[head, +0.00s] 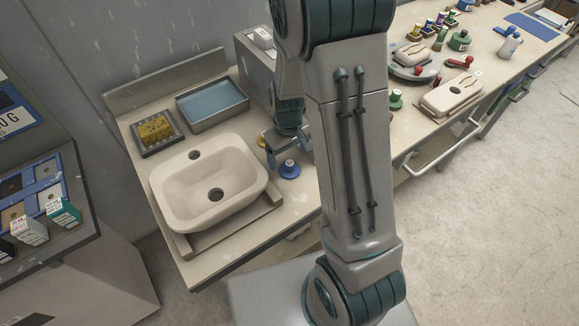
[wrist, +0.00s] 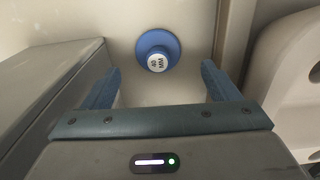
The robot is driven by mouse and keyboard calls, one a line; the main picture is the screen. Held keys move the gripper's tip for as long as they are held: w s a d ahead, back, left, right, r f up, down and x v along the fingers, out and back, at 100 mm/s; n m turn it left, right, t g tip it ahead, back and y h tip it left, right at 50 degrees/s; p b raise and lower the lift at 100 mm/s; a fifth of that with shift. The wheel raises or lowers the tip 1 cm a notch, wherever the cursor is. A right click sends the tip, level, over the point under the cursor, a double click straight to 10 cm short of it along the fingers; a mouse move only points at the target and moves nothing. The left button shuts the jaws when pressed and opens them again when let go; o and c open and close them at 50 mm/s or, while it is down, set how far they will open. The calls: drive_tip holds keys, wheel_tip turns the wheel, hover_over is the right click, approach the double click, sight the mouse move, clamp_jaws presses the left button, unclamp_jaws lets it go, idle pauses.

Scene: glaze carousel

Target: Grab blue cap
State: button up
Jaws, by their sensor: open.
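The blue cap (head: 289,169) sits on the counter to the right of the white basin, with a pale round top. In the wrist view the blue cap (wrist: 158,50) lies ahead of and between the fingertips, with labelled lettering on its white top. My gripper (head: 287,148) is just above and beside the cap in the head view. In the wrist view my gripper (wrist: 160,82) is open with its two blue fingers apart, and nothing is between them. The cap looks clear of the fingers.
The white basin (head: 181,191) stands left of the cap on a wooden support. A yellow cap (head: 262,140) is close behind my gripper. A grey box (head: 256,62) and a blue-lined tray (head: 212,104) stand at the back. A yellow sponge (head: 155,129) lies at left.

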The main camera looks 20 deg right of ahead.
sight(290, 163)
drive_tip(key=shift+s+d+f+p, duration=0.15)
drive_tip(key=shift+f+p, duration=0.25)
drive_tip(key=shift+f, duration=1.85)
drive_tip(key=c, duration=1.1)
